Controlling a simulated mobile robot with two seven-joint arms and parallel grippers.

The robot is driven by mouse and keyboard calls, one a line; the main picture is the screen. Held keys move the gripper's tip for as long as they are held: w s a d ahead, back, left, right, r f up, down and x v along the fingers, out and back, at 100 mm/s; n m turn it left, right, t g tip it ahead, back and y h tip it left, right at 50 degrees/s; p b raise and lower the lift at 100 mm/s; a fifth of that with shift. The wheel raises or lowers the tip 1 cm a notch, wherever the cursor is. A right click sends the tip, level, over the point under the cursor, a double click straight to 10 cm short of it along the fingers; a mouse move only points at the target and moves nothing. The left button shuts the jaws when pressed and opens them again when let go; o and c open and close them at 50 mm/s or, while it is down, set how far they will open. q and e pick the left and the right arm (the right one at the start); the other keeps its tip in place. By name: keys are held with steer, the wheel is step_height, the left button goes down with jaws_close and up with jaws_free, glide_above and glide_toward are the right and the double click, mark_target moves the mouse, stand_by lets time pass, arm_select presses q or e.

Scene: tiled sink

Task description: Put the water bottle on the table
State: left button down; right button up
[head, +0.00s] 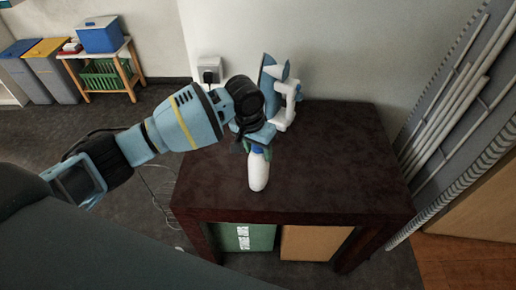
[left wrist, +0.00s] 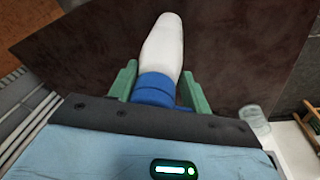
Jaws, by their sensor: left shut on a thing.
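The water bottle (head: 258,174) is white with a blue cap. My left gripper (head: 257,149) is shut on it at the cap end, over the front left part of the dark brown table (head: 345,160). In the left wrist view, the green fingers of my left gripper (left wrist: 157,82) are on either side of the blue cap, and the white body of the bottle (left wrist: 163,45) points away from them. The dark table top (left wrist: 235,45) is behind it. I cannot tell whether the bottle's base touches the table. My right gripper is not in view.
A blue and white object (head: 287,103) stands at the table's back, close behind my left gripper. The table's right half is clear. Green and brown boxes (head: 312,243) are under the table. White pipes (head: 450,115) lean at the right. Bins (head: 48,72) stand far left.

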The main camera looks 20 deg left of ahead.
arm_select(q)
steer(key=c, duration=0.6)
jaws_free()
steer(key=shift+f, duration=0.15)
steer(key=shift+c, duration=0.2)
steer(key=shift+r, duration=0.2)
step_height(320, 180, up, 12)
steer(key=s+a+p, duration=0.1)
steer(key=shift+a+f, duration=0.15)
steer(key=shift+a, duration=0.15)
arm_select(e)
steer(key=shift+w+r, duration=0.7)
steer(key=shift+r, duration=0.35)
arm_select(q)
steer(key=shift+s, duration=0.1)
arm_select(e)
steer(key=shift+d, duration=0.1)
